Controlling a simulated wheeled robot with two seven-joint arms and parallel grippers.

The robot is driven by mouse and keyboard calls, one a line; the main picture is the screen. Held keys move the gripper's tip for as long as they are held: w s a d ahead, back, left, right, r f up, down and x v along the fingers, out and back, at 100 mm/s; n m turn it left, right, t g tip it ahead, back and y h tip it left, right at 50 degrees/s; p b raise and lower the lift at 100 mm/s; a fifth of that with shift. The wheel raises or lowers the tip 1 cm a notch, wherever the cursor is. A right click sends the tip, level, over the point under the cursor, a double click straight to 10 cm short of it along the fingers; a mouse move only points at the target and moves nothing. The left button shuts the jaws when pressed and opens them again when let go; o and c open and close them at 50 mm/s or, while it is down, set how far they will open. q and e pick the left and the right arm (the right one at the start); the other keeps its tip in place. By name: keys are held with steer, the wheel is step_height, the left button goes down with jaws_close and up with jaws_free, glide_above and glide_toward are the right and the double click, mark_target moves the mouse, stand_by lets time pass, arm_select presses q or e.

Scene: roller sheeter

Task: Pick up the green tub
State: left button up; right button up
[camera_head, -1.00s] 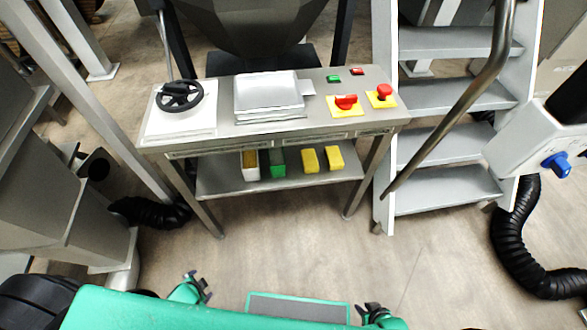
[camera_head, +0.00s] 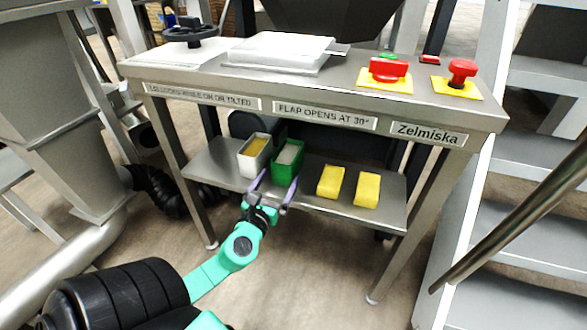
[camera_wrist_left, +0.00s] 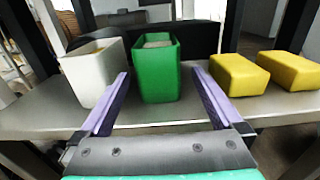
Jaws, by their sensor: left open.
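The green tub (camera_head: 288,163) stands upright on the lower shelf of the steel table, with pale contents inside. It also shows in the left wrist view (camera_wrist_left: 158,76). My left gripper (camera_head: 277,186) is open, its two purple fingers pointing at the tub from the front. In the wrist view the fingers (camera_wrist_left: 160,98) lie left and right of the tub's line, with the tub just beyond or at their tips; I see no grip on it. My right gripper is not in view.
A white tub (camera_head: 253,157) with yellow contents stands close left of the green one. Two yellow blocks (camera_head: 331,181) (camera_head: 367,189) lie to its right. The tabletop (camera_head: 210,62) overhangs the shelf (camera_head: 213,165), with table legs at both sides. Steps (camera_head: 530,150) stand at right.

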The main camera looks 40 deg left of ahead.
arm_select(q)
glide_toward(294, 149)
steer(key=x, duration=0.4)
steer(key=shift+w+f+b, duration=0.1)
steer(key=shift+w+b, duration=0.2)
jaws_close()
